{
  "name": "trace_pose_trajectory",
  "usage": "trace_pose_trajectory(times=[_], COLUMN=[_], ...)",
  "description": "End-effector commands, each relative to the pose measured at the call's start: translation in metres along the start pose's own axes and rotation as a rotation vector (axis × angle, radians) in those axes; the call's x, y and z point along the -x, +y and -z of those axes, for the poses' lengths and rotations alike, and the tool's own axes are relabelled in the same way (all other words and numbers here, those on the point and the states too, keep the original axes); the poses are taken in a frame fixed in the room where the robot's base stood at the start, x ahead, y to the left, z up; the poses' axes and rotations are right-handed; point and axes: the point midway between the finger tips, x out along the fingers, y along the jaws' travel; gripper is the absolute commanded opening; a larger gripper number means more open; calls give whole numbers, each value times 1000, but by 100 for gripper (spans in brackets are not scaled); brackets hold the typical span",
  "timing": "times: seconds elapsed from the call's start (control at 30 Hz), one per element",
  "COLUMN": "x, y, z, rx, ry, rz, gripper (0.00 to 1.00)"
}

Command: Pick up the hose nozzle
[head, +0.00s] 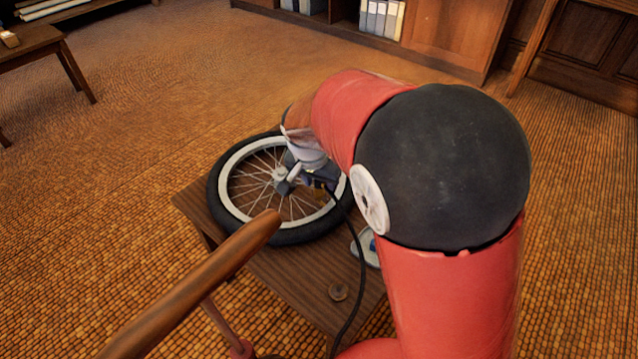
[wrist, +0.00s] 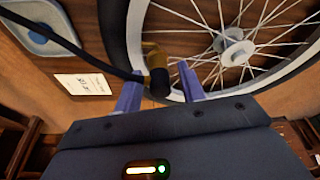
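The hose nozzle appears to be the brass-yellow piece with a black end (wrist: 156,72) in the wrist view, over the rim of a spoked wheel (wrist: 135,30). My gripper (wrist: 160,88) is open, with one purple finger on each side of this piece. The piece is nearer the left finger, and a gap shows to the right finger. In the head view my gripper (head: 300,182) is low over the wheel (head: 226,205). The nozzle is small and unclear there, partly hidden by my arm.
The wheel lies flat on a small wooden table (head: 290,285). A white card (wrist: 82,84) lies near the container. A black cord (head: 361,270) crosses the table. A wooden bar (head: 200,282) juts across the foreground.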

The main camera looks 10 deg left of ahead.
Motion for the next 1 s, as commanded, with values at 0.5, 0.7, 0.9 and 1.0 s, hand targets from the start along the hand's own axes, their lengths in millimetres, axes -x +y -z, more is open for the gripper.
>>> trace_pose_trajectory(times=[0.5,0.7,0.9,1.0], x=[1,23,63,79], y=[0,0,0,0], z=[0,8,20,25], rx=[0,-1,-1,-1], ry=[0,1,2,2], rz=[1,4,3,3], gripper=[0,0,0,0])
